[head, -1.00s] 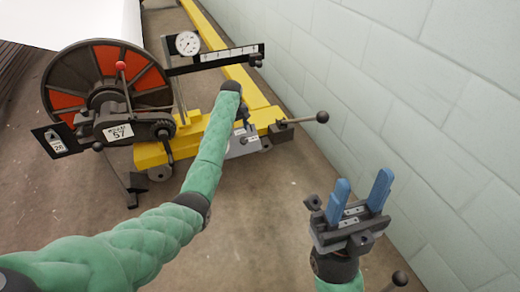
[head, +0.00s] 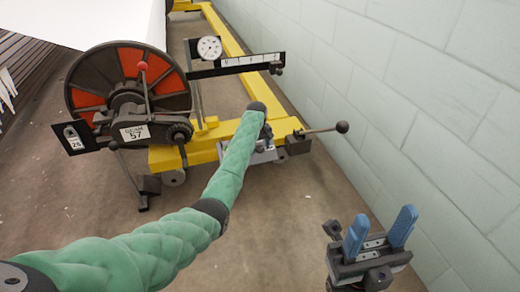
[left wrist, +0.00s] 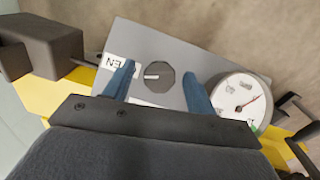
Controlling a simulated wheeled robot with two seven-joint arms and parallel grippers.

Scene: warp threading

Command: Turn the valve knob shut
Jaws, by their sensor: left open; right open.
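The dark faceted valve knob (left wrist: 164,70) sits on a grey panel (left wrist: 187,48) in the left wrist view. Its white mark points left in the picture, toward a white label (left wrist: 112,59) partly hidden, with "EN" readable. My left gripper (left wrist: 158,75) is open, with its blue fingers on either side of the knob in the picture; I cannot tell whether they touch it. In the head view my left arm hides the knob and most of that gripper; some of the grey panel (head: 263,155) shows. My right gripper (head: 381,226) is open and empty at lower right.
A white gauge (left wrist: 240,99) with a red needle is right of the knob. A lever with a dark ball (head: 342,127) sticks out toward the block wall (head: 440,120). A reel with red sectors (head: 128,62) and a yellow frame (head: 235,45) stand behind. Floor is clear at lower middle.

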